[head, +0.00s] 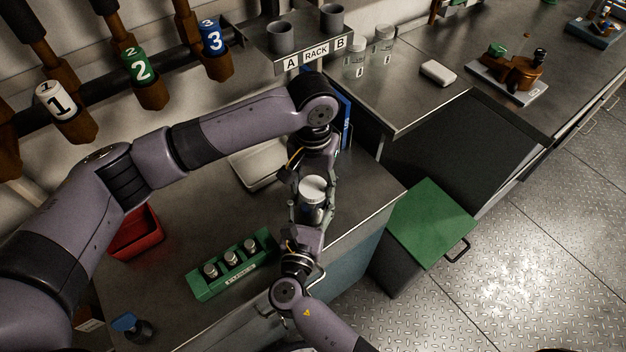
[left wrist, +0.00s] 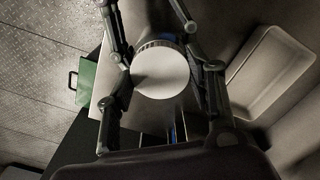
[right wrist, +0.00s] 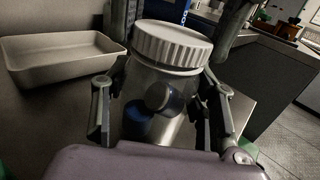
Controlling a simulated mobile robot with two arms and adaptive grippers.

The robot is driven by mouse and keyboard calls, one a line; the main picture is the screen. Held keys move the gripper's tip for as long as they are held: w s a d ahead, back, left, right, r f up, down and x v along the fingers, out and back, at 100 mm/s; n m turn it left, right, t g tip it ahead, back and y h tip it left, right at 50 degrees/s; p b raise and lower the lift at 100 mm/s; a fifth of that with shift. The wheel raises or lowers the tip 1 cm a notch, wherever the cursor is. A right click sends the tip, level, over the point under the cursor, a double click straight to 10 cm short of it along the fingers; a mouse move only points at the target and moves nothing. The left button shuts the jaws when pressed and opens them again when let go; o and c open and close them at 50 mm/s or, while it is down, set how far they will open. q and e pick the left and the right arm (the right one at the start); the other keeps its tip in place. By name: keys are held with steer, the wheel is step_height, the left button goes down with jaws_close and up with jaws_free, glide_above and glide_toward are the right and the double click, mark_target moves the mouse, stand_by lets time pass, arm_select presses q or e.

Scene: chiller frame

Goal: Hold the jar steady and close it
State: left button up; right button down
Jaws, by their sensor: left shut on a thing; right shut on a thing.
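The clear jar (right wrist: 160,115) stands upright with a dark blue thing and a grey round piece showing inside it. The white ribbed lid (right wrist: 172,45) sits on its mouth; I cannot tell how tightly it is seated. The lid also shows in the head view (head: 313,186) and from above in the left wrist view (left wrist: 160,72). My left gripper (left wrist: 160,65) is shut on the lid, with fingers on opposite sides. My right gripper (right wrist: 160,110) is shut on the jar body, below the lid.
A pale tray (head: 255,165) lies on the bench behind the jar. A green rack (head: 235,264) with several small capped vials is near the front, and a red bin (head: 135,232) stands left. The bench edge and a green-topped box (head: 430,222) are at right.

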arm_select(q)
steer(key=m, duration=0.9)
steer(key=shift+m, duration=0.3)
steer(key=m, duration=0.5)
steer(key=shift+m, duration=0.4)
steer(key=m, duration=0.4)
steer(key=shift+m, duration=0.3)
steer(key=o, duration=1.3)
steer(key=shift+r, duration=2.25)
